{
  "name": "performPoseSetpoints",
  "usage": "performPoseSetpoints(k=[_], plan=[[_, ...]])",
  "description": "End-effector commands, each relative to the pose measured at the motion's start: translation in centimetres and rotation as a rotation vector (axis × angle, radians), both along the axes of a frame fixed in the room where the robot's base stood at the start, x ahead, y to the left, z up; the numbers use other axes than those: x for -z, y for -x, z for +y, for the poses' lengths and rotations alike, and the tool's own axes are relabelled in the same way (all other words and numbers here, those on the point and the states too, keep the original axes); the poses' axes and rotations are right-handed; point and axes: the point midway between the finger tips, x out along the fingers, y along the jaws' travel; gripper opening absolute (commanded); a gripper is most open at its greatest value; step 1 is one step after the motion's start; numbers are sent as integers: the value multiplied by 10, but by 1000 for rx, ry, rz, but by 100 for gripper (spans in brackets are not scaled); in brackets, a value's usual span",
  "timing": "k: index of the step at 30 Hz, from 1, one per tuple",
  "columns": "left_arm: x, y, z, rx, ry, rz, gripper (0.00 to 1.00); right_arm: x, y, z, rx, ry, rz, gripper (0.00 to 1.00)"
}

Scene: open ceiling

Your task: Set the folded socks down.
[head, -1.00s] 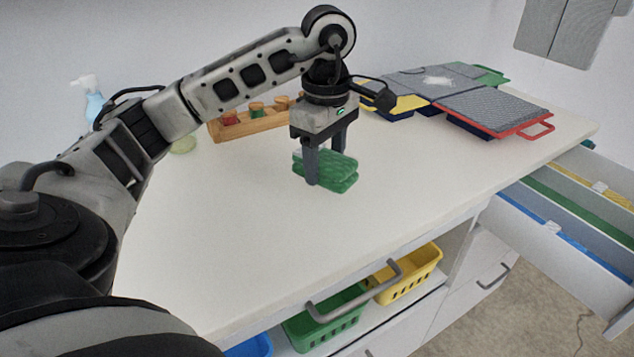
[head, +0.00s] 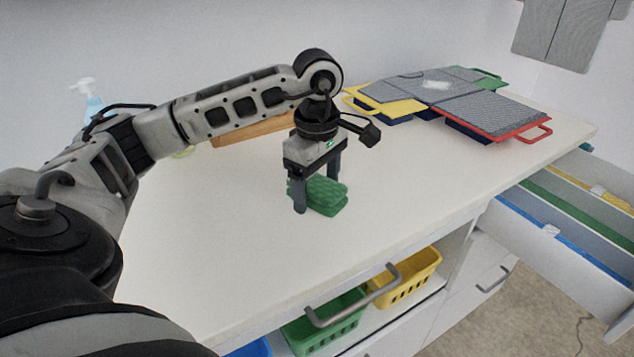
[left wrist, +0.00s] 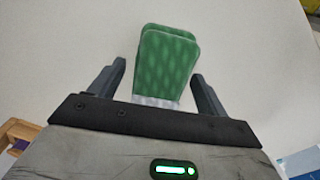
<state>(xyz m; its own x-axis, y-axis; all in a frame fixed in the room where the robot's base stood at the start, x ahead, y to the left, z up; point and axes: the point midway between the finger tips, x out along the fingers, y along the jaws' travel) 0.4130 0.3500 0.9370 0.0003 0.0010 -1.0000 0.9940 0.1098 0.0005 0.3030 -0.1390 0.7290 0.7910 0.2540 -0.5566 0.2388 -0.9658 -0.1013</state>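The folded socks (head: 326,194) are a green, patterned, stacked bundle on the white tabletop, close to its front half. In the left wrist view the green socks (left wrist: 168,65) lie pointing away from my gripper, with a pale grey-white band at the near end. My left gripper (head: 317,193) points down over them, one finger on each side. In the left wrist view the fingers of my left gripper (left wrist: 160,75) stand apart, with a clear gap to the socks on the left and a narrower one on the right. My right gripper is not in view.
A wooden rack (head: 250,132) is partly behind my arm. A spray bottle (head: 90,97) stands far left. Green (head: 325,325) and yellow (head: 410,280) baskets sit below the counter.

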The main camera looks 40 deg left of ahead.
Motion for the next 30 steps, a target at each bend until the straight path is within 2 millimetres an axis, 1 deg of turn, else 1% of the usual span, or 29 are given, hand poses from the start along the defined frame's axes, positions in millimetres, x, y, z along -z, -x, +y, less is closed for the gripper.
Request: performPoseSetpoints(k=[7, 9, 11, 14, 21, 22, 24, 27, 30], plan=[[-1, 0, 0, 0, 0, 0, 76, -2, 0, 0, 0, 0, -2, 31], [-6, 0, 0, 0, 0, 0, 76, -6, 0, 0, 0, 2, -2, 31], [-10, -1, 0, 0, 1, -2, 76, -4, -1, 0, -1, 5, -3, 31], [-26, -1, 0, 0, 0, -5, 76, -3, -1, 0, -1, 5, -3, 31], [-79, -1, -1, 0, 1, -6, 76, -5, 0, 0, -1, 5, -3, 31], [-89, -1, 0, 0, -1, -6, 76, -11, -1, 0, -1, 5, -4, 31], [-103, -1, 0, -1, -2, -5, 76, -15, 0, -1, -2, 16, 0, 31], [-115, -1, 0, 0, 0, -2, 76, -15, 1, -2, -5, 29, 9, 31], [-122, 0, 0, -1, 0, -1, 76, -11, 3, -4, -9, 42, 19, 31]])
